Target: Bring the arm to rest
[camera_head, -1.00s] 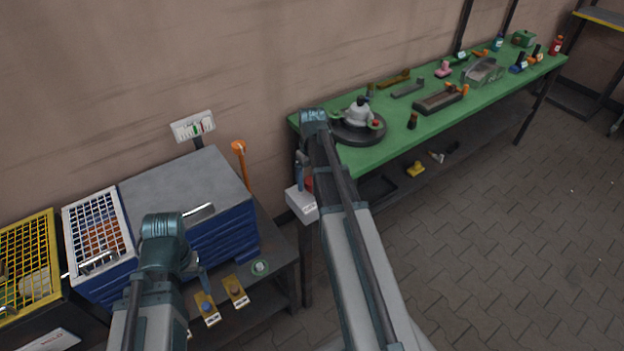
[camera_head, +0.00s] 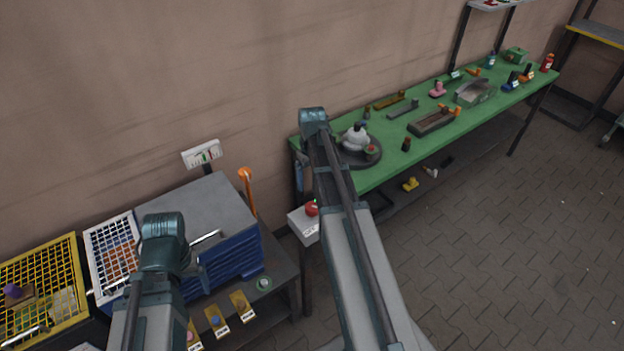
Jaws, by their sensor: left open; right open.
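Both my arms reach forward from the bottom edge in the head view. My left gripper (camera_head: 203,278) hangs below its wrist in front of the blue drawer cabinet, mostly hidden by the arm; I see no object in it. My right gripper (camera_head: 299,180) hangs below its wrist at the near left end of the green bench (camera_head: 385,168). Only a small part of it shows beside the arm, and I see nothing held. Both grippers are open.
The blue cabinet (camera_head: 222,268) stands at left beside white and yellow mesh crates (camera_head: 112,255). A grey box with a red button (camera_head: 304,226) is close to my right arm. A round dark fixture (camera_head: 362,157) and several parts lie on the bench.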

